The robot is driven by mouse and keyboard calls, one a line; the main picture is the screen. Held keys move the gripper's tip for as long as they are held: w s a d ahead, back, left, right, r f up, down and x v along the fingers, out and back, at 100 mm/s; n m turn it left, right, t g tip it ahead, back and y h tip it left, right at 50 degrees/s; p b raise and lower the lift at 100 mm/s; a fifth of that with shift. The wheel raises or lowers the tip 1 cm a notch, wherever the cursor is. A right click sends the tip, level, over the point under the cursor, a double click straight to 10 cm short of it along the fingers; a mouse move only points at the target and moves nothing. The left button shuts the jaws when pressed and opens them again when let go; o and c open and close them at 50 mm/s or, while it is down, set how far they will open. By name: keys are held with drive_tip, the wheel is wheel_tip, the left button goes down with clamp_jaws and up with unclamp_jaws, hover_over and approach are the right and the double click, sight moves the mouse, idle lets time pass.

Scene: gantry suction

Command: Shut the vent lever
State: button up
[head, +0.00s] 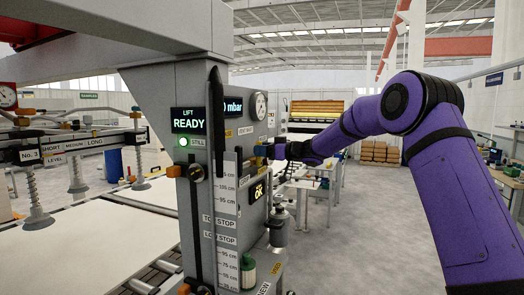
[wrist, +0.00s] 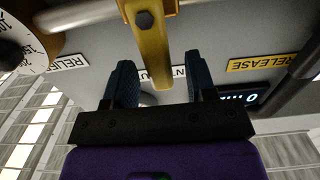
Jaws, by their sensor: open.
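The vent lever is a yellow bar (wrist: 152,48) hanging from a bolted end at the top of the wrist view. Its free end reaches down between the two dark blue fingers of my gripper (wrist: 161,76). The gripper is open, with a gap on either side of the lever; I see no contact. A label behind the lever is mostly covered. In the head view my gripper (head: 270,151) is at the right face of the grey column, small and partly hidden, and its jaws are hard to make out.
The grey column (head: 150,95) carries a READY display (head: 188,121) and a round gauge (head: 259,105). In the wrist view a RELEASE label (wrist: 262,64) and a dial (wrist: 22,45) flank the lever. Suction cups (head: 38,218) hang at left.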

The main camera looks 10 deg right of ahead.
drive_tip(key=v, duration=1)
drive_tip(key=shift+d, duration=0.15)
drive_tip(key=shift+s, duration=0.1)
drive_tip(key=s+a+r+m+g+h, duration=0.1)
drive_tip(key=s+a+m+g+h, duration=0.2)
drive_tip(key=s, duration=1)
drive_tip(key=s+a+r+g+h, duration=0.1)
drive_tip(key=s+a+g+h, duration=0.3)
drive_tip(key=s, duration=0.9)
drive_tip(key=s+d+f+m+h, duration=0.2)
drive_tip(key=s, duration=0.6)
drive_tip(key=s+d+f+m+t+h, duration=0.1)
drive_tip(key=s+d+f+m+h, duration=0.1)
drive_tip(key=s, duration=0.7)
drive_tip(key=s+d+f+m+h, duration=0.2)
drive_tip(key=s+d+m+h, duration=0.1)
drive_tip(key=s, duration=0.6)
drive_tip(key=shift+d+f+m+t+h, duration=0.3)
drive_tip(key=shift+d+m, duration=0.2)
drive_tip(key=shift+d, duration=0.25)
